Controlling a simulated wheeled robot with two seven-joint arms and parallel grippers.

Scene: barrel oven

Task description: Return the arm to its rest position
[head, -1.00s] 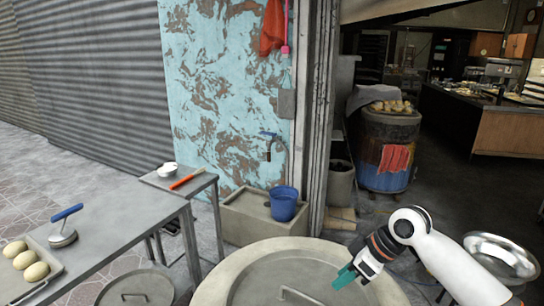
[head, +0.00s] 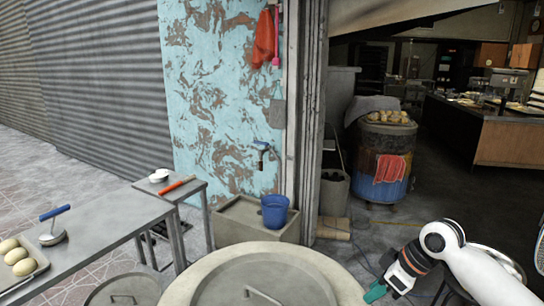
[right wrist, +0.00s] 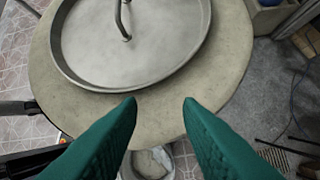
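My right gripper (head: 376,293) is at the lower right of the head view, beside the right rim of the round barrel oven (head: 345,286). In the right wrist view its two green fingers (right wrist: 160,103) are spread apart with nothing between them. The oven's metal lid (head: 225,285) lies on the oven top, with its bar handle (head: 262,296) showing. The lid also shows in the right wrist view (right wrist: 165,45), beyond the fingertips. My left gripper is in neither view.
A metal table (head: 100,235) at left holds a tray of dough balls (head: 20,275) and a blue-handled press (head: 54,228). A blue bucket (head: 275,211) stands on a concrete basin behind the oven. A metal bowl (head: 503,264) is partly hidden behind my right arm.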

